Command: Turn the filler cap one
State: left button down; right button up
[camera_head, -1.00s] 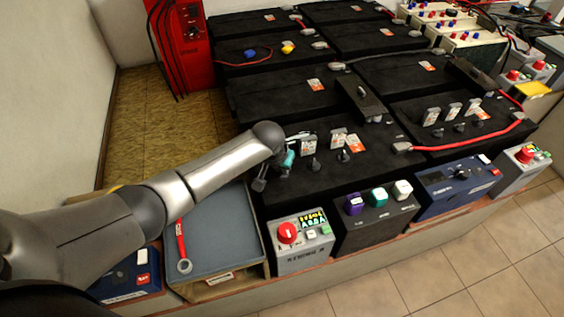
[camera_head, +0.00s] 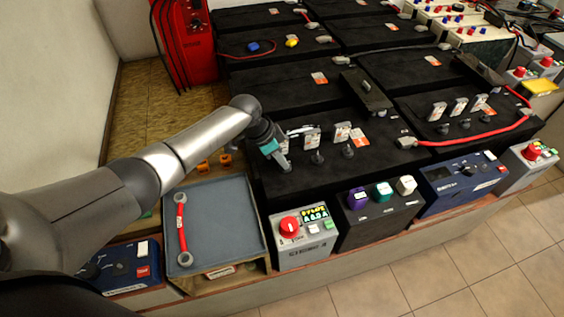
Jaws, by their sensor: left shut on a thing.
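A row of dark filler caps stands on the top of the near black battery (camera_head: 365,165). My left gripper (camera_head: 284,162), with a teal band, points down and is shut on the leftmost filler cap (camera_head: 287,168); its jaws partly hide that cap. A second cap (camera_head: 318,157) and a third cap (camera_head: 348,151) stand free to the right, upright. White and orange tags (camera_head: 312,138) stand behind the caps. My right gripper is not in view.
A blue-grey tray (camera_head: 225,215) with a red link (camera_head: 181,228) lies in front, under my left arm. A grey box with a red knob (camera_head: 289,226) and a black box with colored knobs (camera_head: 380,210) stand along the front edge. A red cabinet (camera_head: 186,40) stands behind.

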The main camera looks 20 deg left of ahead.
pick_arm(q)
jog(key=shift+m, duration=0.5)
jog(key=shift+b, duration=0.3)
jog(key=c, duration=0.9)
grip_release()
jog(key=shift+r, duration=0.1)
jog(key=p+v, duration=0.5)
jog(key=v, duration=1)
jog(key=shift+w+a, duration=0.2)
